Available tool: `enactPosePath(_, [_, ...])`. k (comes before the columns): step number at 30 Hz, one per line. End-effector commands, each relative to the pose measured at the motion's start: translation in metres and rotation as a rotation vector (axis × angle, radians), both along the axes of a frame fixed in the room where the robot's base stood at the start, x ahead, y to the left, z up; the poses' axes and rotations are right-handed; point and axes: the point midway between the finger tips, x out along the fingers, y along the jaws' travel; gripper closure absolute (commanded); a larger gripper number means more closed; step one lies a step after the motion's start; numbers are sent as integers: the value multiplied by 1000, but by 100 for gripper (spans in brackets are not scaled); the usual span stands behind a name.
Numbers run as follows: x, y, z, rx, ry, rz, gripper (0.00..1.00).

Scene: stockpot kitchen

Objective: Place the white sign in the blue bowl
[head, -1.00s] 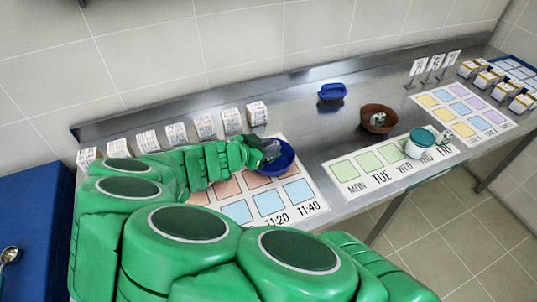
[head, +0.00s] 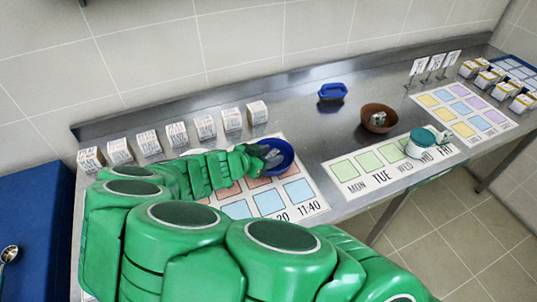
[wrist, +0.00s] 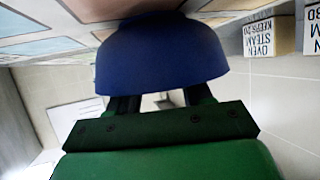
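The round blue bowl (head: 287,160) sits at the right end of the time-labelled mat in the head view. It also fills the upper middle of the wrist view (wrist: 160,55). My gripper (head: 270,157) is at the bowl's left side, its grey fingers overlapping the rim. In the wrist view the two finger bases stand apart, but the bowl hides the tips, so I cannot tell whether they hold anything. Three small white signs stand upright in a row at the back right: one on the left (head: 417,68), one in the middle (head: 435,63) and one on the right (head: 453,59).
Several white boxes (head: 177,135) line the back left. A blue dish (head: 332,92), a brown bowl (head: 379,115) holding something small, and a teal-lidded container (head: 421,143) stand to the right. The weekday mat (head: 350,186) lies at the front. Bare steel lies between the mats.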

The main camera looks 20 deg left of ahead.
Motion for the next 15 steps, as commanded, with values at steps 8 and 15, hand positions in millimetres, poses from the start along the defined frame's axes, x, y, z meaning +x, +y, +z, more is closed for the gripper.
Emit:
enactPosePath(8, [0, 0, 0, 0, 0, 0, 49])
enactPosePath(15, [-6, 4, 6, 2, -1, 1, 49])
